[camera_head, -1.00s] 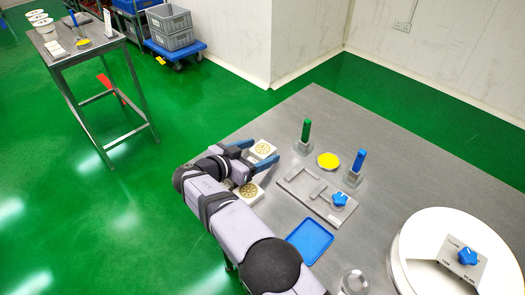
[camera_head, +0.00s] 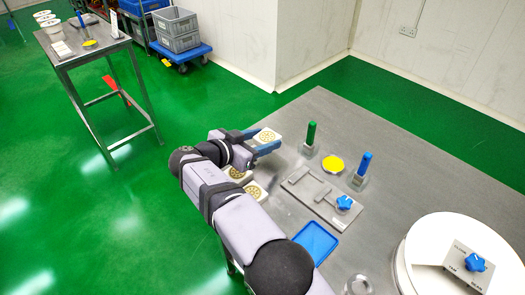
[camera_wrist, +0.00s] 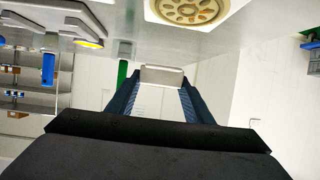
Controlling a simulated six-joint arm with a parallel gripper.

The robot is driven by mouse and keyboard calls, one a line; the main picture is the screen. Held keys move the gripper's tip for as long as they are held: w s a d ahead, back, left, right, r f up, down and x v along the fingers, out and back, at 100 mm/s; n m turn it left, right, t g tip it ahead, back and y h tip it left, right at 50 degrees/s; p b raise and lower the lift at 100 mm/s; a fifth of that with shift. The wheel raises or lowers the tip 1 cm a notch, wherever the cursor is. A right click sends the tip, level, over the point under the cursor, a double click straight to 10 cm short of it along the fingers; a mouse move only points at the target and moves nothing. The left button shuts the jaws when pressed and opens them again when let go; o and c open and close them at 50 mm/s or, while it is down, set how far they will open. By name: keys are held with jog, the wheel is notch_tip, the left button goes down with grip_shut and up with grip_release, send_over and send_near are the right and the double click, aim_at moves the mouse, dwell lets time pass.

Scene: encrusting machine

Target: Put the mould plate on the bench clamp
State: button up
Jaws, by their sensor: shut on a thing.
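A white mould plate (camera_head: 267,134) with a round tan pattern is held between the blue fingers of my gripper (camera_head: 266,144), which is shut on it. It looks raised above the bench's left side. In the wrist view its pale edge (camera_wrist: 161,76) shows between the fingertips (camera_wrist: 160,88). The bench clamp (camera_head: 312,190) is a flat grey plate with raised bars and a blue star knob (camera_head: 344,202), to the right of my gripper. The clamp is empty.
Two more patterned plates (camera_head: 255,190) lie on the bench beside my arm, one partly hidden. Green (camera_head: 311,134) and blue (camera_head: 364,166) upright handles and a yellow disc (camera_head: 332,164) stand behind the clamp. A blue tray (camera_head: 317,242) lies in front.

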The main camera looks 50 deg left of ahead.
aim_at(262, 140)
jog(key=shift+r, duration=2.2)
notch_tip(262, 140, up, 17)
jog(key=p, duration=1.6)
jog(key=shift+f, duration=0.2)
jog(key=d+f+h+b, duration=0.1)
jog(key=d+f+b, duration=1)
jog(key=d+f, duration=0.5)
jog(key=shift+s+d+f+m+b, duration=0.2)
jog(key=shift+s+f+m+b, duration=0.15)
jog(key=shift+f, duration=0.4)
